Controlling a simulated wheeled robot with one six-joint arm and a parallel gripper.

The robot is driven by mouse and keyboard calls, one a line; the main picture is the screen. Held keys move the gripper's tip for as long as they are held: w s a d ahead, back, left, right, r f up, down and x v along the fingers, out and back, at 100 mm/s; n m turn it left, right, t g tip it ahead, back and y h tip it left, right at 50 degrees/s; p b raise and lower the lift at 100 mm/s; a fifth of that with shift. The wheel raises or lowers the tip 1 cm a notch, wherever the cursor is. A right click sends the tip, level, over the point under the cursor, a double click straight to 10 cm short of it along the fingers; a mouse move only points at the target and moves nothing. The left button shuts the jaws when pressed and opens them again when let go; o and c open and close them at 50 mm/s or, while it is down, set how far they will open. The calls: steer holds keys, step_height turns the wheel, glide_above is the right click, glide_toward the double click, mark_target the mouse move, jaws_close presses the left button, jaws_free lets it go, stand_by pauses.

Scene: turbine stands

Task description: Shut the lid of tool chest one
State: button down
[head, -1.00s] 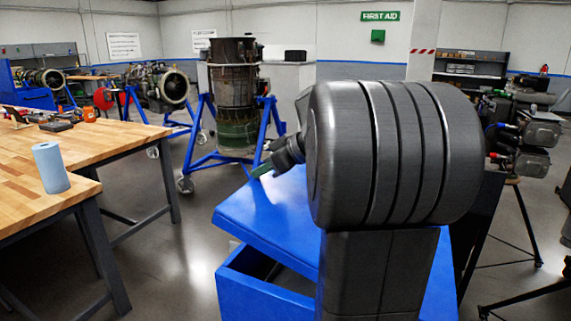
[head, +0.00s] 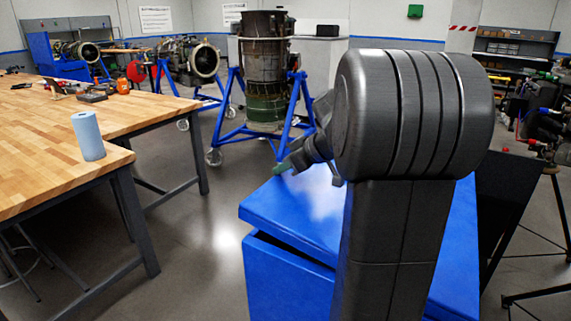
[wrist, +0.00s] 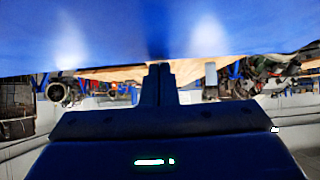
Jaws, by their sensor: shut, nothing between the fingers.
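The blue tool chest (head: 287,288) stands in front of me, partly hidden behind my arm. Its lid (head: 300,212) is low and slightly tilted, with a narrow dark gap between it and the body along the near edge. My gripper (head: 280,168) is at the far left edge of the lid, mostly hidden behind my arm in the head view. In the wrist view my gripper (wrist: 160,72) has its fingers together, with nothing between them. The blue lid surface (wrist: 100,30) fills the top there, close to the fingertips; contact cannot be told.
A wooden workbench (head: 50,135) with a blue paper roll (head: 88,136) is on the left. A turbine (head: 264,65) on a blue wheeled stand is beyond the chest. Dark stands (head: 550,215) are at the right. The floor between bench and chest is clear.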

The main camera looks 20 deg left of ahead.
steer(key=f+b, duration=0.2)
steer(key=f, duration=0.1)
steer(key=a+f+b, duration=0.1)
steer(key=f+b, duration=0.2)
steer(key=f, duration=0.1)
steer(key=shift+w+a+f, duration=0.1)
steer(key=shift+a, duration=0.1)
steer(key=shift+s+f, duration=0.2)
steer(key=shift+f, duration=0.15)
steer(key=shift+d+f, duration=0.1)
steer(key=r, duration=0.1)
steer(key=r+p, duration=0.1)
steer(key=r, duration=0.3)
steer(key=shift+w+a+r+p, duration=0.1)
steer(key=shift+a+r+p, duration=0.15)
steer(key=shift+p, duration=0.15)
steer(key=v, duration=0.3)
steer(key=b+v, duration=0.1)
steer(key=v, duration=0.6)
steer(key=shift+w+a+r, duration=0.15)
steer(key=shift+a+r, duration=0.05)
steer(key=shift+r, duration=0.25)
steer(key=shift+a, duration=0.1)
